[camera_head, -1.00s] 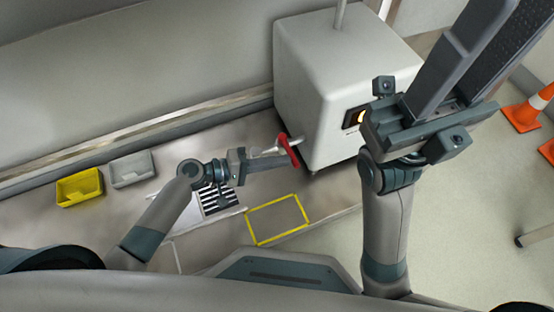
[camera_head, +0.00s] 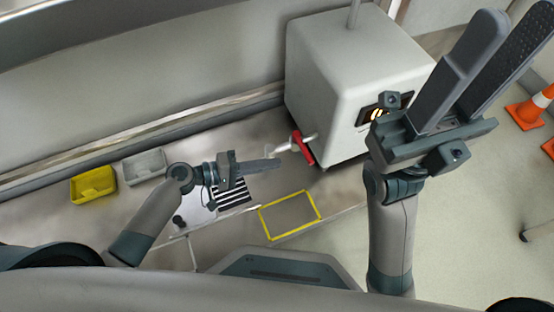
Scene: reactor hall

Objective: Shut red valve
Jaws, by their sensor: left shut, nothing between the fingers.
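The red valve handle (camera_head: 303,148) sits at the end of a short pale pipe on the lower left side of a big white box (camera_head: 340,85). My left gripper (camera_head: 277,164) is shut and empty. Its fingertips point right and end just left of and below the red handle, with a small gap in the picture. I cannot tell the gap in depth. My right gripper (camera_head: 514,30) is raised large in the right foreground. Its two long fingers are apart, with nothing between them.
A yellow bin (camera_head: 93,184) and a grey bin (camera_head: 144,166) stand on the bench at the left. A black-striped plate (camera_head: 235,192) and a yellow-outlined square (camera_head: 289,215) are near my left gripper. Orange cones (camera_head: 527,115) stand on the floor at the far right.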

